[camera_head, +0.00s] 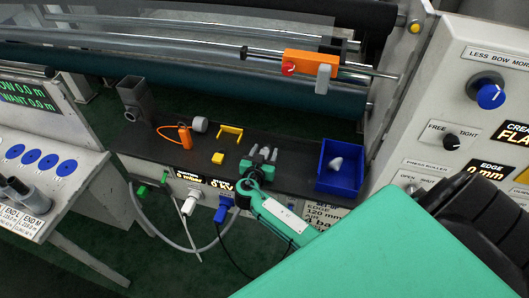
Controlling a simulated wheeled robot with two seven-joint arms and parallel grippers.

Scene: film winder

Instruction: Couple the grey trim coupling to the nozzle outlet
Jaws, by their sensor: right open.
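A short light-grey cylinder (200,124) lies on the dark shelf, left of centre; it looks like the trim coupling. A grey upright duct-like piece (133,95) stands at the shelf's left end. A small grey block (323,77) hangs on the front of the orange carriage (309,62) on the rail. I cannot tell for sure which of these is the nozzle outlet. My right gripper (264,153) is open over the shelf, right of the cylinder and apart from it. Nothing shows between its fingers. My left gripper is not in view.
An orange tool (184,136), a yellow bracket (230,133) and a small yellow block (218,158) lie between the duct and my gripper. A blue bin (340,183) with a pale piece (336,163) stands at the right. Plugs and cables hang along the shelf's front.

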